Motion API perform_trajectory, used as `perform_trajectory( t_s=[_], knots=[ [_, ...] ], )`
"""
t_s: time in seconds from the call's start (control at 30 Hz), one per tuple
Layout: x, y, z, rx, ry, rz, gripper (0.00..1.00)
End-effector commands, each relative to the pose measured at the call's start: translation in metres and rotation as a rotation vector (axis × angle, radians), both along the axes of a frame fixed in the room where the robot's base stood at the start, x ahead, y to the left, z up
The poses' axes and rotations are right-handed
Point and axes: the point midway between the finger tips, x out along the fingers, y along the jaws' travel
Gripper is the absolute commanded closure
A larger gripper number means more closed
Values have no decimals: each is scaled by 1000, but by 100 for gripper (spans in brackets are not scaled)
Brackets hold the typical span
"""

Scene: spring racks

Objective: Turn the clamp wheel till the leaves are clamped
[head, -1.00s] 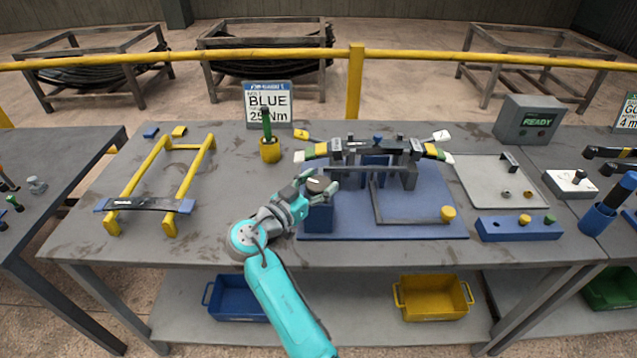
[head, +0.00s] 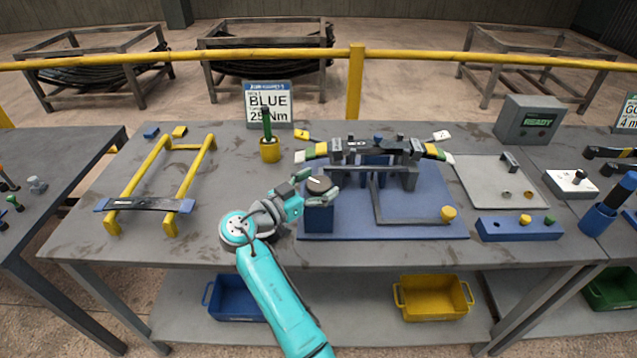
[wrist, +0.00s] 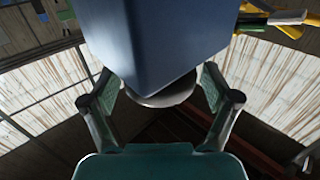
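The clamp wheel (head: 320,184) is a dark disc with a pale mark, on top of a blue block (head: 319,217) at the left of the blue fixture plate (head: 420,228). My gripper (head: 313,190) is at the wheel, with one finger on its far side and one on its near side. In the wrist view, my gripper (wrist: 163,98) has its fingers spread on both sides of the wheel (wrist: 166,95), with gaps showing. The blue block (wrist: 155,40) hides part of the wheel there. The leaves (head: 318,152) lie across the grey clamp frame (head: 408,180) behind; their contact is too small to tell.
A grey box with a green display (head: 528,120) stands back right. A yellow rack (head: 185,180) is at the left, and a yellow holder with a green-handled tool (head: 269,150) stands behind my gripper. A blue block with knobs (head: 518,230) is at the right.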

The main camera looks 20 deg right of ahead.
Motion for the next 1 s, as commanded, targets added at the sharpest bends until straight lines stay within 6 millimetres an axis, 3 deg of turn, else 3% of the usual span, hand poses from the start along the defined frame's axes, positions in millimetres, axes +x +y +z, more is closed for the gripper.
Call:
perform_trajectory(
  t_s=[0.43,1.0],
  knots=[
    [-4,10,1,0,-1,2,8],
    [-43,99,0,-1,0,3,8]
  ],
)
